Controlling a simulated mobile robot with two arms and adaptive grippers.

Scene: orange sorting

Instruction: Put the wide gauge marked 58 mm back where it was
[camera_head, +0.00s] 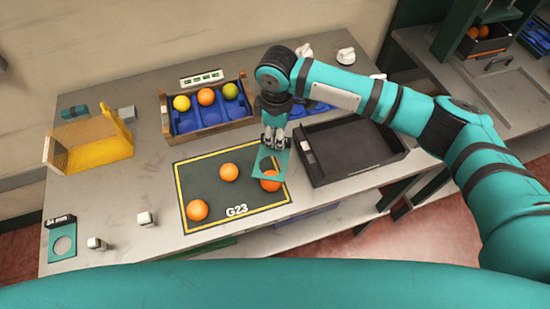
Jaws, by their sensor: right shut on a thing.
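My right gripper (274,138) is shut on a teal plate gauge (256,169) with a round hole. It holds the gauge over the right part of the dark mat marked G23 (237,212). No marking can be read on the held gauge. Behind and below it an orange (270,185) is partly hidden; I cannot tell whether they touch. A second teal gauge (54,254), marked 64 mm, lies at the table's front left. My left gripper is not in view.
Two more oranges, one at the mat's middle (229,172), one at front left (198,210), lie on it. A wooden crate (213,131) holds several fruits. A black tray (353,177) stands right, a yellow bin (95,149) left. Small white blocks (146,219) stand left of the mat.

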